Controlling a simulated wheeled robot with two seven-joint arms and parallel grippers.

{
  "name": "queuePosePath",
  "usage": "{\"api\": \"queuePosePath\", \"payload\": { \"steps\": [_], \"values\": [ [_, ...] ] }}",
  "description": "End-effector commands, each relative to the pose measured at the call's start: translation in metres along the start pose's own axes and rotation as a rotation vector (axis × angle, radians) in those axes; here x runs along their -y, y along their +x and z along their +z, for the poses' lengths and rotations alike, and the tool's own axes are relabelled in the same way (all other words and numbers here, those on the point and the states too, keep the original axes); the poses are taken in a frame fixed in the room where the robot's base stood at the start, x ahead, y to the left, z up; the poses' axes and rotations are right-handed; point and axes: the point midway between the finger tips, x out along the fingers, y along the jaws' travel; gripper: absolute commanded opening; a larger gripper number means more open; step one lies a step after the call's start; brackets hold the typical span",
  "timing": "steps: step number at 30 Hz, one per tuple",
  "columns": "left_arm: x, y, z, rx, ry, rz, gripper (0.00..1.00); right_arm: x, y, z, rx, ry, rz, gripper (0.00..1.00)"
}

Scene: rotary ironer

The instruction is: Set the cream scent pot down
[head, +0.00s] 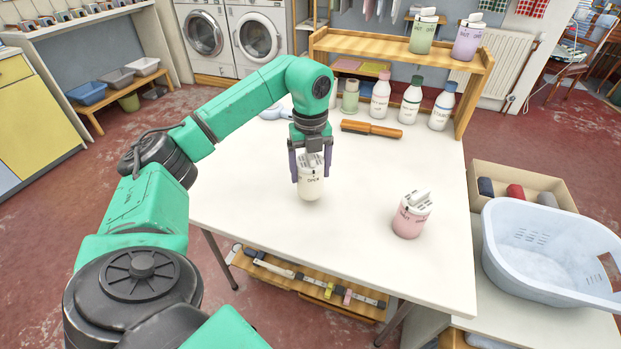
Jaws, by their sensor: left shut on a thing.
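The cream scent pot (311,187) is in the head view, upright over the middle of the white table (260,215). My left gripper (309,172) points straight down and is shut on it, one finger on each side of its upper part. The gripper hides some of the pot's lid. The pot's base is at or very close to the table top; I cannot tell whether it touches. My right gripper is not in view.
A pink scent pot (411,216) stands to the right on the table. A wooden-handled brush (371,129) and several bottles (411,100) are at the back, by a wooden shelf (390,47) bearing green (423,38) and purple (467,42) pots. The table's front left is clear.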

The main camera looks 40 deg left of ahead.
Motion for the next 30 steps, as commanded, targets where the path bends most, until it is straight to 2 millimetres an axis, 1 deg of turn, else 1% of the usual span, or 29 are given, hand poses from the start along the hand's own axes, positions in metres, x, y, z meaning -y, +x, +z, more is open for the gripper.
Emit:
{"api": "queuePosePath", "payload": {
  "steps": [1,4,14,15,16,22,25,28,30],
  "values": [
    [-0.001,0.012,0.000,-0.002,0.000,0.004,0.24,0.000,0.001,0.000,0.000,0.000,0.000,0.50],
    [-0.001,0.026,0.000,-0.001,0.000,0.002,0.24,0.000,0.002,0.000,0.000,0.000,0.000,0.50],
    [0.000,0.031,0.000,-0.001,0.001,0.001,0.24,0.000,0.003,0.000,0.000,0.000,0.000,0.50],
    [0.000,0.031,0.000,-0.001,0.001,0.001,0.89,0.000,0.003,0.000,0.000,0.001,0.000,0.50],
    [0.000,0.031,0.000,0.000,0.001,0.001,1.00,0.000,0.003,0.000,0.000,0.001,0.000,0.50],
    [0.000,0.030,0.000,0.000,0.001,0.001,1.00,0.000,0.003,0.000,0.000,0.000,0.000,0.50],
    [0.000,0.025,0.000,0.000,0.001,-0.001,1.00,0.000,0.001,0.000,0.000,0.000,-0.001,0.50],
    [0.001,0.009,0.000,0.002,0.001,-0.004,1.00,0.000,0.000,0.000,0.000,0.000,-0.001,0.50],
    [0.001,-0.009,0.000,0.002,0.001,-0.005,1.00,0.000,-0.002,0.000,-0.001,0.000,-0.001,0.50]
  ]
}}
